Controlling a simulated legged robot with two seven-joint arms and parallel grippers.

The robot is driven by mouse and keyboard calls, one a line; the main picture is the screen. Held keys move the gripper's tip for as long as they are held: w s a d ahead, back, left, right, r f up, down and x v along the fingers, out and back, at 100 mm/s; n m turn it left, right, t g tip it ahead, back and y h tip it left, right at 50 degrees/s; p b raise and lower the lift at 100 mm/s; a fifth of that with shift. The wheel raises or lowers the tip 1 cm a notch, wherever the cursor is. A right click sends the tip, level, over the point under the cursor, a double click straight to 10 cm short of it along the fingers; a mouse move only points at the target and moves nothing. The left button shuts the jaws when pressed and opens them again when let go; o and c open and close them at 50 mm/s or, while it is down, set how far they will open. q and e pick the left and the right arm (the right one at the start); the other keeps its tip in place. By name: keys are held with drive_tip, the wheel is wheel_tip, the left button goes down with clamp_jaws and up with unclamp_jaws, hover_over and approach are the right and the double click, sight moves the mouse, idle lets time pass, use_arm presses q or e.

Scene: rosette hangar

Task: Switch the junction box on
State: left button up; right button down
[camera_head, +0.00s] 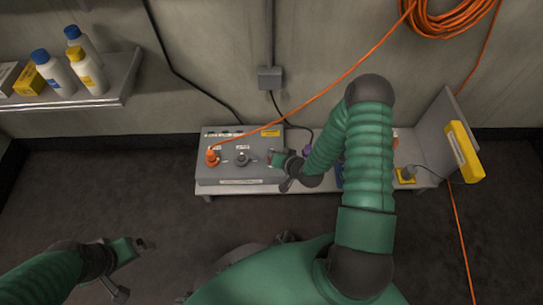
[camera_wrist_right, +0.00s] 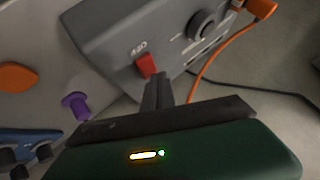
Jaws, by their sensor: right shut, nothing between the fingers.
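The grey junction box (camera_head: 225,172) sits on a low bench against the wall. An orange plug (camera_head: 212,156) with an orange cable and a dark round knob (camera_head: 242,158) are on its top face. My right gripper (camera_head: 273,159) is at the box's right end, shut and empty. In the right wrist view the box (camera_wrist_right: 110,32) carries a red switch (camera_wrist_right: 146,66) with a small label beside it. The shut fingertips (camera_wrist_right: 157,80) are right at the switch; I cannot tell if they touch. My left gripper (camera_head: 146,244) hangs at lower left, away from the box; its jaws are unclear.
A shelf (camera_head: 118,88) with bottles and a yellow box is at upper left. A yellow-edged panel (camera_head: 463,150) stands at right. A purple knob (camera_wrist_right: 75,104) lies near the fingers. An orange cable crosses above the box. The floor at left is clear.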

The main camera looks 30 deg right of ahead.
drive_tip(key=shift+f, duration=0.15)
drive_tip(key=shift+f, duration=0.35)
idle(0.7)
drive_tip(key=shift+s+a+r+p, duration=0.1)
drive_tip(key=shift+r+p, duration=0.35)
drive_tip(key=shift+r, duration=0.05)
drive_tip(key=r+p, duration=0.5)
drive_tip(key=shift+s+a+r, duration=0.1)
drive_tip(key=shift+s+a, duration=0.05)
drive_tip(key=shift+s, duration=0.15)
